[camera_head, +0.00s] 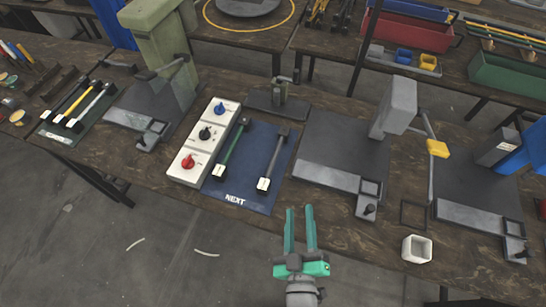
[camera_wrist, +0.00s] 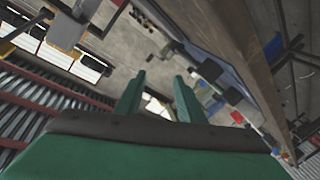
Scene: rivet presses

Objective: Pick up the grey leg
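The grey leg (camera_head: 274,158) lies on a dark blue mat (camera_head: 234,201) marked NEXT on the workbench. It is a slim bar with a pale block at its near end. A green leg (camera_head: 234,146) lies to its left on the same mat. My gripper (camera_head: 300,208) has green fingers and is in front of the bench edge, nearer and to the right of the grey leg, apart from it. The fingers are parted with nothing between them. In the wrist view my gripper (camera_wrist: 159,76) is also open and empty; I cannot make out the grey leg there.
A white control box (camera_head: 203,141) with blue, black and red knobs borders the mat on the left. A larger grey press (camera_head: 396,108) stands to the right. A white square cup (camera_head: 416,249) sits near the front edge.

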